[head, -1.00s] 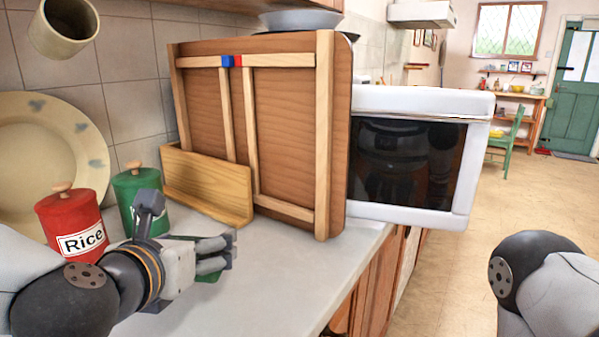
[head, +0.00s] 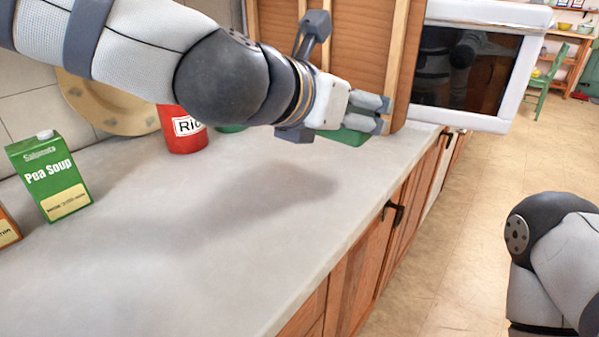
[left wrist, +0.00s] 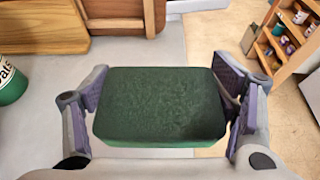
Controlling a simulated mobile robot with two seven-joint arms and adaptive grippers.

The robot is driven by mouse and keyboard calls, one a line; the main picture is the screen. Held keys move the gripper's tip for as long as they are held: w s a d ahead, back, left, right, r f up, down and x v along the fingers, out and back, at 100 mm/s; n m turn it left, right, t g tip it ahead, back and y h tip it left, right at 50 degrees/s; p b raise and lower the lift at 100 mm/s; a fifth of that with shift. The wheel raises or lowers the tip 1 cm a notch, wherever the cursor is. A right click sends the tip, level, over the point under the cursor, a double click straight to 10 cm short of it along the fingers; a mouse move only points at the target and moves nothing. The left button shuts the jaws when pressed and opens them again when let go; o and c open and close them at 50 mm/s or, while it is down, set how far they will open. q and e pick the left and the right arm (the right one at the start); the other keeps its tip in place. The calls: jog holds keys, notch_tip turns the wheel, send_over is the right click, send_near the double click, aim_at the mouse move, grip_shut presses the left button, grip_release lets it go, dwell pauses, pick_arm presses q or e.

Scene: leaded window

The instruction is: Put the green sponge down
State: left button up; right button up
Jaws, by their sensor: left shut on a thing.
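The green sponge (left wrist: 160,105) is between the two fingers of my left gripper (left wrist: 162,108) in the left wrist view. In the head view my left gripper (head: 372,112) is shut on the green sponge (head: 347,136), whose lower part shows beneath the fingers. It is held above the counter (head: 230,260), with the arm's shadow on the counter below. Part of my right arm shows at the lower right of the head view, but its gripper is out of view.
A pea soup carton (head: 48,177) stands at the left. A red rice canister (head: 182,128), a plate (head: 110,103) and a wooden cupboard-like panel (head: 345,45) stand behind the arm, with a white oven (head: 470,65) beyond. The middle and front of the counter are clear.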

pick_arm(q)
jog(key=shift+s+d+r, duration=0.1)
jog(key=shift+s+d, duration=0.05)
jog(key=shift+d, duration=0.1)
jog(key=w+a+f+b, duration=0.15)
jog(key=w+f, duration=0.35)
jog(key=w, duration=0.5)
jog(key=b, duration=0.2)
send_over(325, 157)
notch_tip(325, 157, down, 5)
notch_tip(325, 157, down, 3)
jog(key=shift+r, duration=0.1)
pick_arm(e)
jog(key=s+f+g, duration=0.1)
jog(key=s+f, duration=0.3)
jog(key=shift+s+f+g, duration=0.2)
jog(key=shift+f+g, duration=0.05)
jog(key=shift+g, duration=0.05)
pick_arm(q)
jog(key=shift+f, duration=0.3)
jog(key=o, duration=1)
